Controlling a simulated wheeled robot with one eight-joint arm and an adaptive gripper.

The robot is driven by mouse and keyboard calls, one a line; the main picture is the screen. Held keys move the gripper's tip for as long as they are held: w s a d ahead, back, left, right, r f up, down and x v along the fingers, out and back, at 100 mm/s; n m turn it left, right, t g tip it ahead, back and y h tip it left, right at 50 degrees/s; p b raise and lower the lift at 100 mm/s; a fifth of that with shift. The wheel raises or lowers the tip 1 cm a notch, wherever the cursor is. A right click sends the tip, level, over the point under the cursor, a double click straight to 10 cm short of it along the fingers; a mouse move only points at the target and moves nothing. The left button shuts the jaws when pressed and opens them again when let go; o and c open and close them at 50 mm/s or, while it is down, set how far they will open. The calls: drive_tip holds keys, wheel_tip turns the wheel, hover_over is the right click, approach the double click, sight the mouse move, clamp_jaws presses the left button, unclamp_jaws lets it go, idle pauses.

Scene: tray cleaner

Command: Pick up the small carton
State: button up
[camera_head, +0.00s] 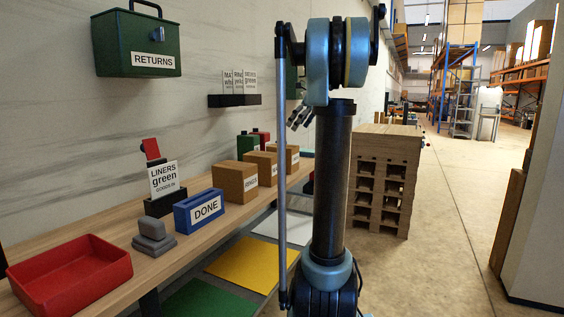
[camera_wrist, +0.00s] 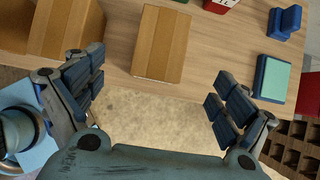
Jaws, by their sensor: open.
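Several brown cardboard cartons stand in a row on the wooden bench. The small carton looks to be the farthest one (camera_head: 291,158), partly hidden behind my arm in the head view. In the wrist view a carton (camera_wrist: 162,45), probably the same one, lies on the bench near its edge, ahead of my gripper and between the lines of its fingers. A larger carton (camera_wrist: 66,28) is to its left. My gripper (camera_wrist: 155,95) is open and empty, fingers spread wide, apart from the carton. In the head view its fingers (camera_head: 300,117) show beside my arm, above the cartons.
A teal-topped blue box (camera_wrist: 271,78), a blue object (camera_wrist: 285,22) and a red container (camera_wrist: 220,4) lie to the right. The bench also holds a red tray (camera_head: 70,275) and a blue DONE box (camera_head: 199,210). A pallet stack (camera_head: 385,180) stands beyond my arm.

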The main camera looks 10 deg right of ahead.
sight(283, 152)
drive_tip(key=x, duration=1.4)
drive_tip(key=shift+d+f, duration=0.3)
drive_tip(key=shift+f, duration=0.1)
drive_tip(key=c, duration=1.6)
drive_tip(key=shift+o, duration=0.2)
drive_tip(key=shift+r, duration=0.1)
wheel_tip(283, 152, up, 10)
drive_tip(key=shift+f, duration=0.25)
drive_tip(key=shift+r, duration=0.15)
drive_tip(key=shift+s, duration=0.1)
